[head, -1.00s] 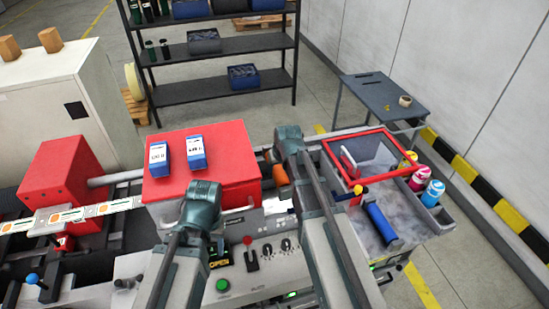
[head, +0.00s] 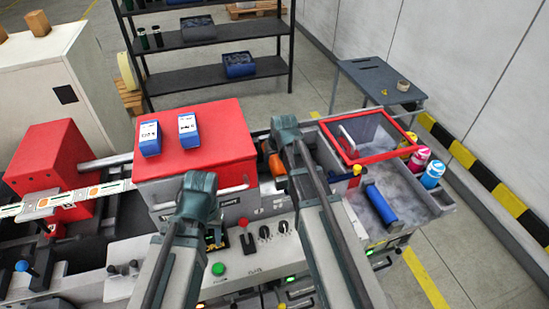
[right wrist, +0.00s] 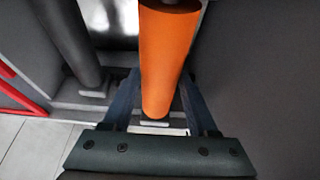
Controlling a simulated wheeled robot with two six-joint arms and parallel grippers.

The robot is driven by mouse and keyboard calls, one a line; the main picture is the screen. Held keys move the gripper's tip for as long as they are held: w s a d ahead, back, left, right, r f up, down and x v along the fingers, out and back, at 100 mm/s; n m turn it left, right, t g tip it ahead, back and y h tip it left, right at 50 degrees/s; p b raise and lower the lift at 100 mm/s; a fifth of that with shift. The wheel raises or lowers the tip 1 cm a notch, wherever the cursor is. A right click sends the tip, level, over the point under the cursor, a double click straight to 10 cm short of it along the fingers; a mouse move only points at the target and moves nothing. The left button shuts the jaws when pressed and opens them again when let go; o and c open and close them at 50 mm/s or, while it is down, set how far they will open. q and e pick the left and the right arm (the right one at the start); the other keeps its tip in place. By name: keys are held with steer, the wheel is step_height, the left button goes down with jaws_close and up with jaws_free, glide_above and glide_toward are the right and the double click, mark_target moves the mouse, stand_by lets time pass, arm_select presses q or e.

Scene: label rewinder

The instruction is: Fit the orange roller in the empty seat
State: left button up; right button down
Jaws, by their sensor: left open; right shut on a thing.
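The orange roller (head: 276,165) is in my right gripper (head: 272,152), just right of the large red cover in the head view. In the right wrist view the orange roller (right wrist: 166,55) stands lengthwise between the two fingers of my right gripper (right wrist: 160,100), which is shut on it. A small pale grey foot shows below the roller's near end; I cannot tell whether they touch. The empty seat is not clearly seen, as the roller and my gripper cover that area. My left gripper (head: 198,188) is open and empty in front of the red cover; its fingertips are hard to see.
A dark grey roller (right wrist: 72,42) stands left of the orange one. The red cover (head: 222,130) carries two blue-and-white boxes (head: 188,128). A control panel lies in front.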

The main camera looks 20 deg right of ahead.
arm_select(q)
steer(key=shift+f+b, duration=1.9)
steer(key=shift+f, duration=0.3)
arm_select(e)
steer(key=shift+f, duration=2.2)
arm_select(q)
steer(key=shift+f+b, duration=0.3)
arm_select(e)
steer(key=shift+f, duration=0.25)
steer(key=shift+c, duration=0.5)
jaws_free()
arm_select(q)
steer(key=shift+r, duration=0.1)
arm_select(e)
steer(key=shift+s, duration=0.1)
steer(key=p+v, duration=1.1)
steer(key=v, duration=0.1)
arm_select(q)
step_height(320, 180, up, 11)
steer(key=shift+s, duration=0.2)
arm_select(e)
steer(key=shift+s+f, duration=0.1)
